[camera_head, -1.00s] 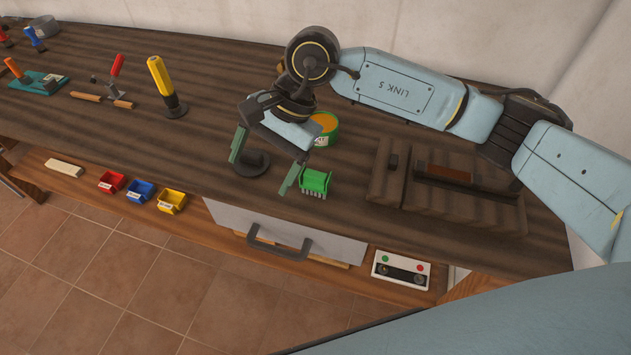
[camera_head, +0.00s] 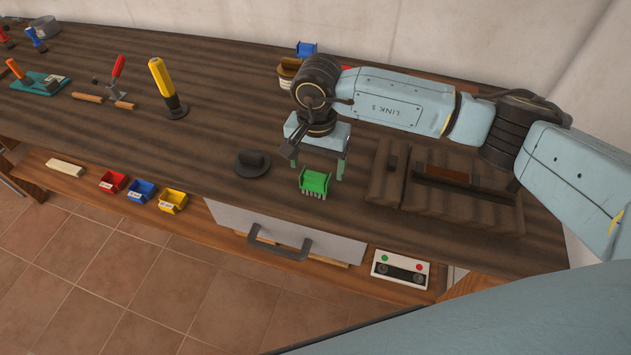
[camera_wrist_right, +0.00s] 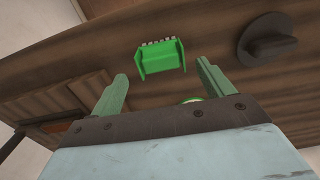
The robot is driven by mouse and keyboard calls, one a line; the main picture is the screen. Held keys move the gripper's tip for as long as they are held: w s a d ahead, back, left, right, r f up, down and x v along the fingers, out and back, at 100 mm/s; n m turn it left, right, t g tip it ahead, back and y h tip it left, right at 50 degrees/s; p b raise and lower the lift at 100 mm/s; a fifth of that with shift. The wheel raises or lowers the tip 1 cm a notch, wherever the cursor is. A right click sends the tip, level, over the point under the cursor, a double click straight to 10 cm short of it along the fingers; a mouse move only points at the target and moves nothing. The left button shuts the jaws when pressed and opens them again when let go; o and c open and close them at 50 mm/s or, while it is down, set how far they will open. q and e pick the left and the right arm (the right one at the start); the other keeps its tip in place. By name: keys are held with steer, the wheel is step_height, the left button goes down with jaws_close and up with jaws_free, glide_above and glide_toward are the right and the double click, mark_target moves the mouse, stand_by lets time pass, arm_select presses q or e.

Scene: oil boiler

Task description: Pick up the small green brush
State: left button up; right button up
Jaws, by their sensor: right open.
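The small green brush (camera_head: 315,182) sits on the dark wooden bench top near its front edge, bristles toward the edge. In the right wrist view the brush (camera_wrist_right: 162,57) lies beyond my fingertips, between their lines. My right gripper (camera_head: 317,168) is open and empty, just behind the brush, its green fingers spread wider than the brush. Both fingers also show in the right wrist view (camera_wrist_right: 162,72), apart from the brush. My left gripper is not in view.
A black round knob-like piece (camera_head: 252,163) stands left of the brush. A wooden block fixture (camera_head: 450,205) lies to the right. A yellow-handled tool (camera_head: 163,82) stands farther left. A blue piece (camera_head: 307,49) is at the back. A drawer handle (camera_head: 280,243) projects below.

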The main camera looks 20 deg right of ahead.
mark_target(315, 175)
steer(key=f, duration=0.4)
steer(key=shift+s+a+f+p, duration=0.1)
steer(key=shift+a+f+p, duration=0.1)
steer(key=shift+p, duration=0.1)
steer(key=shift+c, duration=0.3)
steer(key=c, duration=1)
steer(key=shift+c, duration=0.2)
steer(key=shift+r, duration=0.1)
step_height(315, 175, up, 10)
steer(key=shift+f+b, duration=0.1)
steer(key=shift+b, duration=0.4)
